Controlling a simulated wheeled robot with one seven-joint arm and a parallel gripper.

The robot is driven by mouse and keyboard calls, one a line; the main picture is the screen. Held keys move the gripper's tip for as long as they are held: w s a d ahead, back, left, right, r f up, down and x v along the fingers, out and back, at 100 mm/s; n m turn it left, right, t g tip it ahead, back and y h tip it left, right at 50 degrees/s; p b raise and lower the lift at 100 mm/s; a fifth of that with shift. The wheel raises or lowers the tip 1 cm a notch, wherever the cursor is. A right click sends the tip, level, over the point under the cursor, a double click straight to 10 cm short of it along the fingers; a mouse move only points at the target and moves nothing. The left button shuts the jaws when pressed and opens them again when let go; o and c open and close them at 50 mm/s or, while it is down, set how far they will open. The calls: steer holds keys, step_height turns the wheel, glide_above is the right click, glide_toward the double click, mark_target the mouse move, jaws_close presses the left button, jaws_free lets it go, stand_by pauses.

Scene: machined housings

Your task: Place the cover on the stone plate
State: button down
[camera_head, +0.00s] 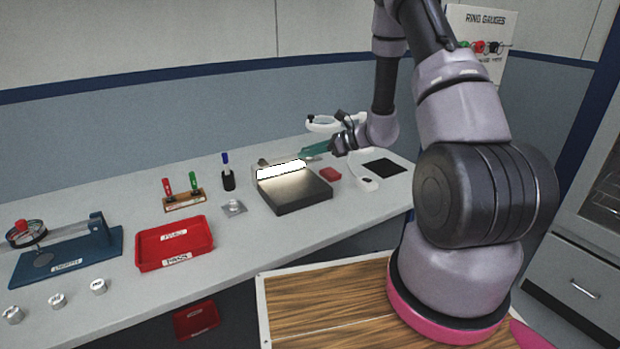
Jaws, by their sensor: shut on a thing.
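The stone plate (305,197) is a thick dark slab on the bench right of the middle. Its top is shiny and pale with reflected light. A bright white block-like shape (282,171) is at the plate's back edge; whether it rests on the plate is unclear. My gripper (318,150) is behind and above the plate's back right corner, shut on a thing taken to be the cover. A teal piece shows at its tip, close to the white shape. The view is too small to separate fingers from held thing, so the cover's outline cannot be told.
Left are a silver square part (233,208), a pen rack (184,201) and a red tray (174,243). Bench before the plate is clear.

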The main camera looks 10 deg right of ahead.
glide_above(309, 183)
step_height(309, 183, down, 4)
steer(key=shift+d+f, duration=0.1)
steer(key=shift+f, duration=2.3)
steer(key=shift+s+f, duration=0.1)
steer(key=shift+f, duration=0.05)
steer(key=c, duration=0.6)
jaws_free()
